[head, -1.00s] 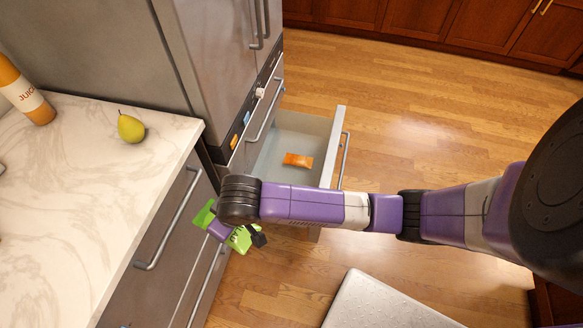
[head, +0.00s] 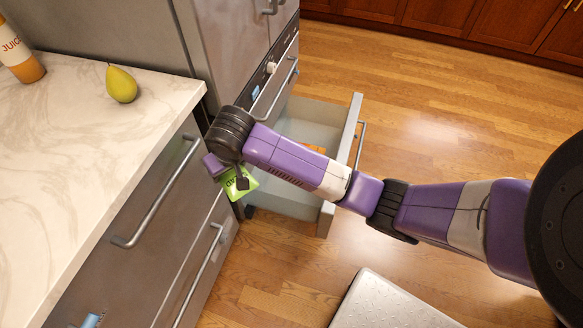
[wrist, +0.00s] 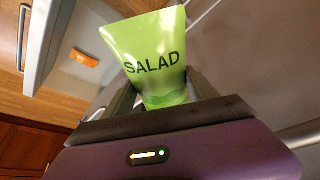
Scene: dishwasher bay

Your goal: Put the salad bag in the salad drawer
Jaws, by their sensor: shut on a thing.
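The green salad bag (wrist: 150,50) is held in my gripper (wrist: 165,100), its printed face toward the wrist camera. In the head view part of the salad bag (head: 236,184) shows below my gripper (head: 240,190), beside the near left side of the open drawer; the rest is hidden by my wrist. The salad drawer (head: 326,217) is pulled out from the fridge's lower part. An orange packet (head: 314,149) lies in it, partly hidden by my arm; the packet (wrist: 84,58) also shows in the wrist view.
A counter (head: 80,150) with a yellow pear (head: 121,84) and a juice bottle (head: 18,55) stands at the left. Counter drawer handles (head: 160,195) stick out beside the gripper. A pale slab (head: 385,300) lies on the floor at the bottom.

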